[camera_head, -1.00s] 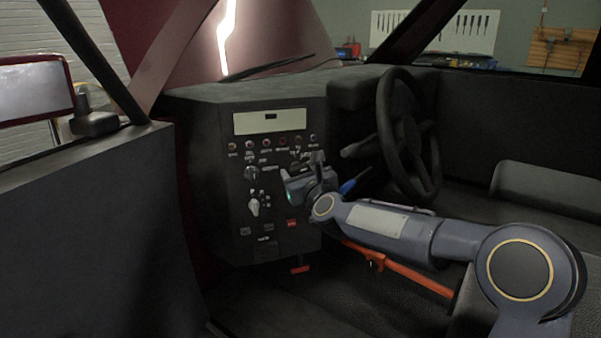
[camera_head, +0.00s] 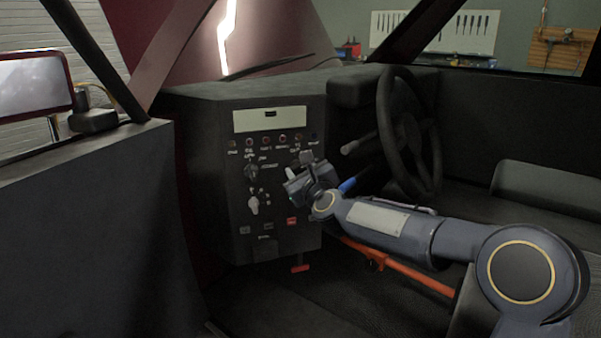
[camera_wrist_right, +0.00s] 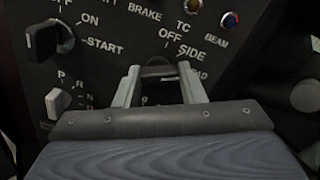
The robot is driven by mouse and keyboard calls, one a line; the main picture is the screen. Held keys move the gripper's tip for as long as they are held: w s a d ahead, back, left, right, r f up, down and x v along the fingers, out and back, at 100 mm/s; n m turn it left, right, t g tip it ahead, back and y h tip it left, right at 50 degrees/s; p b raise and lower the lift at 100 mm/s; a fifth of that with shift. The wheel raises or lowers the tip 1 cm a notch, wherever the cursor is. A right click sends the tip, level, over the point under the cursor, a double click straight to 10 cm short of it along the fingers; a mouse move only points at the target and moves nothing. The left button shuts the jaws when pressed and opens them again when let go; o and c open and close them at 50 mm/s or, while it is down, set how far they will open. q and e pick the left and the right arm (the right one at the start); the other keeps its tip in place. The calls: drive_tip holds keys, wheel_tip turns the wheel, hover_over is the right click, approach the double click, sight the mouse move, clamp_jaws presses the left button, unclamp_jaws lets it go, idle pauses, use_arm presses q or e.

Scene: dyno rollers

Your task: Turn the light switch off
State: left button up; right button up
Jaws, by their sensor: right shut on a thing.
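The light switch (camera_wrist_right: 158,72) is a dark rotary knob on the black dashboard panel, with the labels OFF, SIDE and a partly hidden one around its upper right. My right gripper (camera_wrist_right: 160,76) is shut on it, one pale finger on each side; the finger pads and my wrist hide much of the knob. In the head view my right gripper (camera_head: 296,182) is against the right part of the panel (camera_head: 215,165) and covers the switch. It is tilted to the left there. My left gripper is not in view.
An ignition knob (camera_wrist_right: 42,40) marked ON and START and a gear selector (camera_wrist_right: 58,102) are left of the gripper. Round indicators, including a blue one (camera_wrist_right: 230,19), line the top. The steering wheel (camera_head: 385,130) is close on the right. An orange lever (camera_head: 400,273) lies below my arm.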

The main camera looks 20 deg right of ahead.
drive_tip(key=n, duration=0.6)
drive_tip(key=shift+n, duration=0.3)
drive_tip(key=n, duration=0.6)
drive_tip(key=shift+a, duration=0.1)
drive_tip(key=shift+n, duration=0.3)
drive_tip(key=o, duration=1)
drive_tip(key=shift+s+d+p, duration=0.2)
drive_tip(key=shift+s+p, duration=0.1)
drive_tip(key=shift+s, duration=3.6)
